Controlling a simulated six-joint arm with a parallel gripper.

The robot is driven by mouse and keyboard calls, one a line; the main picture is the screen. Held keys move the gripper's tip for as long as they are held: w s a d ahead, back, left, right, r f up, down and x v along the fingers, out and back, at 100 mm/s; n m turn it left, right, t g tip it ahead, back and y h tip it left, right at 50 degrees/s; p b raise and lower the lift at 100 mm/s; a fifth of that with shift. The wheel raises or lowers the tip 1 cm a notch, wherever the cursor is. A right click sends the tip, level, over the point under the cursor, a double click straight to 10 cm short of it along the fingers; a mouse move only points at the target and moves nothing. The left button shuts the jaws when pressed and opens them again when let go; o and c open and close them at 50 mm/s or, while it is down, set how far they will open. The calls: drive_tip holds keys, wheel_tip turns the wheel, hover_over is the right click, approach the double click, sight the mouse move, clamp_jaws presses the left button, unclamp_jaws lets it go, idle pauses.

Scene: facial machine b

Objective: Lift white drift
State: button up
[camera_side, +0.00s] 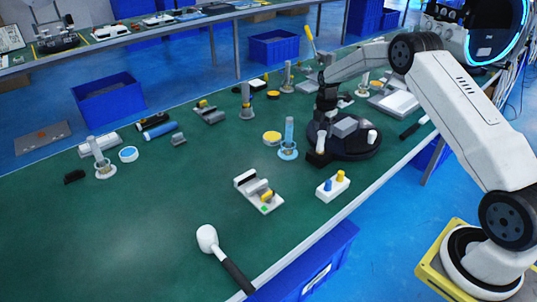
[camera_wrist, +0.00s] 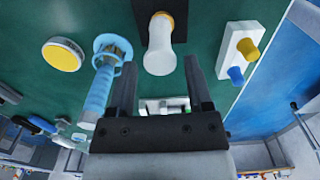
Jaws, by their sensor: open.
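The white drift, which I take to be the white rounded peg (camera_wrist: 159,50), stands in a black square block (camera_wrist: 143,12) in the wrist view. In the side view the same white peg (camera_side: 321,142) stands upright at the left edge of a black round base (camera_side: 352,148). My gripper (camera_wrist: 160,64) is open, with one finger on each side of the peg's near end in the wrist picture; I see no contact. In the side view my gripper (camera_side: 327,98) points down above the peg. The depth between them is hard to judge.
A blue peg in a ring (camera_side: 288,140) and a yellow-topped disc (camera_side: 272,138) stand left of the peg. A white block with blue and yellow pegs (camera_side: 333,187) is nearer the table edge. A white mallet (camera_side: 207,238) lies in front. The green table's left front is clear.

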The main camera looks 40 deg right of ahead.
sight(322, 132)
drive_tip(key=shift+f, duration=0.5)
clamp_jaws()
drive_tip(key=shift+r, duration=4.05)
